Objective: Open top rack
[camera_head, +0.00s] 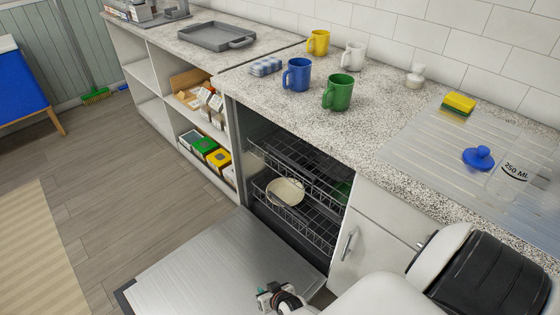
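The dishwasher stands under the counter with its door (205,270) folded down flat. The top rack (312,178), a dark wire rack, sits inside the upper part of the dishwasher. A lower rack (318,236) is below it, with a pale bowl (286,191) in it. A green item shows behind the wires at the right. My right gripper (268,294) is low over the open door, in front of and below the racks, apart from the top rack. It is small and partly hidden by my arm, so its opening is unclear. My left gripper is out of view.
Yellow (318,42), white (353,56), blue (297,75) and green (338,92) mugs stand on the counter (385,100) above. A cabinet door with a handle (349,244) is right of the dishwasher. Open shelves (160,112) stand left. The floor (120,205) at left is clear.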

